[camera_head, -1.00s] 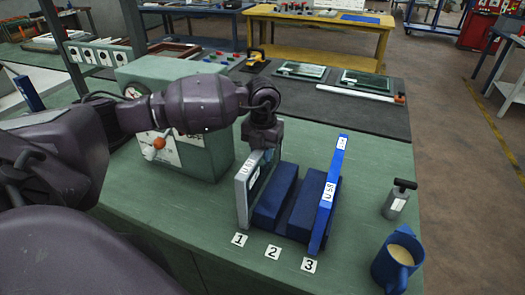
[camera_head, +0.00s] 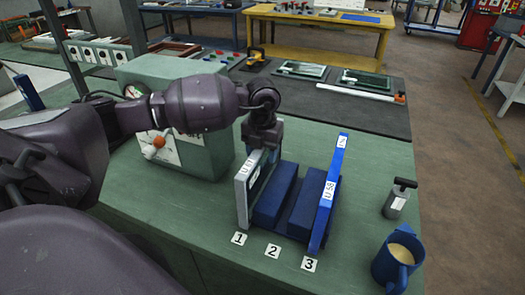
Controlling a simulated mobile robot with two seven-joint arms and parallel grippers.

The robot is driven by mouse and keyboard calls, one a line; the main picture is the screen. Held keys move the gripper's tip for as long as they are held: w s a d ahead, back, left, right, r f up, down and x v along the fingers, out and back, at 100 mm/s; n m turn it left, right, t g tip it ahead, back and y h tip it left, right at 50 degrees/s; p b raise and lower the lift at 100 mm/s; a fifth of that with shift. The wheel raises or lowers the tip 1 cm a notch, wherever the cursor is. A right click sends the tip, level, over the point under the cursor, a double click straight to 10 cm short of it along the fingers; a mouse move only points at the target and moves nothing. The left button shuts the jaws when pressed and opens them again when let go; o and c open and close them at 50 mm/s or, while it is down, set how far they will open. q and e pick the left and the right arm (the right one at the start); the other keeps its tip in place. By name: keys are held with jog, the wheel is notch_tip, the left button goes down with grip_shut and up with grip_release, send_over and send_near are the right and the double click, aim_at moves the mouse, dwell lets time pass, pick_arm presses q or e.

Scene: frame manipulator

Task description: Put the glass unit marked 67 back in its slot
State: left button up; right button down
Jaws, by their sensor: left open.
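A grey-framed glass unit (camera_head: 243,205) stands on edge in the rack at the number 1 position. The white label on its top edge begins with U, but its number is too small to read for certain. A blue-framed unit (camera_head: 322,215) labelled U 58 stands at position 3, leaning slightly. The blue padded rack (camera_head: 271,205) shows bare at position 2 between them. My left gripper (camera_head: 264,143) is open at the far upper end of the grey unit. Its fingertips are partly hidden, and I cannot tell whether they touch the frame. My right gripper is not in view.
Number cards 1, 2 and 3 (camera_head: 273,251) lie before the rack. A grey-green machine box (camera_head: 205,160) stands left of it. A black-handled tool (camera_head: 397,200) and a blue mug (camera_head: 398,262) stand at right. Panels lie on the dark mat (camera_head: 365,118) behind.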

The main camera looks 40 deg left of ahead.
pick_arm(q)
notch_tip(320, 180, up, 10)
jog(key=shift+f, duration=0.1)
jog(key=shift+r, duration=0.55)
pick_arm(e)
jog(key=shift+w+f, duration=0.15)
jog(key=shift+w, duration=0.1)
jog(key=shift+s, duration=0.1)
